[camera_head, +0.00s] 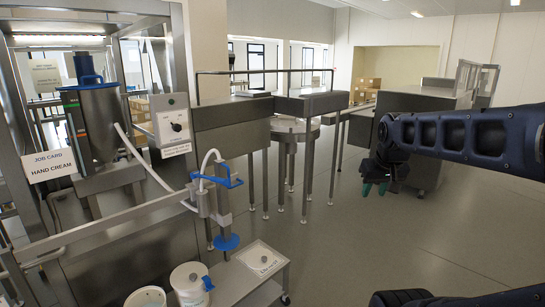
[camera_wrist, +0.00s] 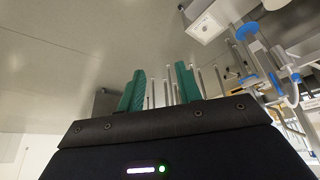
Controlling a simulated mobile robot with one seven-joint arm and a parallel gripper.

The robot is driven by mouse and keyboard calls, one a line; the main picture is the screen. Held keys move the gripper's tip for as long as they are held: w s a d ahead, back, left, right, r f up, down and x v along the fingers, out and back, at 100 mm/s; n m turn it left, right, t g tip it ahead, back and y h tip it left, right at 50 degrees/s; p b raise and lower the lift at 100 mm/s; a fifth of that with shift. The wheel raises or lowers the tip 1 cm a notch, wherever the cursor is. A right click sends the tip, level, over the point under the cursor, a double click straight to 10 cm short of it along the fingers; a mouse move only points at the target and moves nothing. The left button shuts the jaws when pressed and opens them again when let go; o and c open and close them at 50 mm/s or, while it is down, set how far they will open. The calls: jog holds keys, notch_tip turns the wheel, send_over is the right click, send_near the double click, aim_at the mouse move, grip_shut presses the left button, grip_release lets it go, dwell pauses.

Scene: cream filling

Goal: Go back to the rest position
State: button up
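My gripper (camera_head: 376,188) hangs in the air at the right of the head view, at the end of my dark blue arm, over bare floor. Its two green fingers show in the wrist view (camera_wrist: 160,92) with a gap between them and nothing held. The filling machine stands at the left of the head view, with a steel hopper (camera_head: 100,118), a control box with a dial (camera_head: 172,124) and a nozzle stand with blue parts (camera_head: 226,205). The gripper is well apart from all of these.
Steel tables (camera_head: 230,125) stand behind, and a grey cabinet (camera_head: 425,102) stands beyond my arm. The floor (camera_head: 350,250) in the middle is clear.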

jog(key=s, duration=0.2)
jog(key=shift+s+a+f+m, duration=0.15)
jog(key=shift+s+f+m, duration=0.15)
jog(key=shift+s+f, duration=0.1)
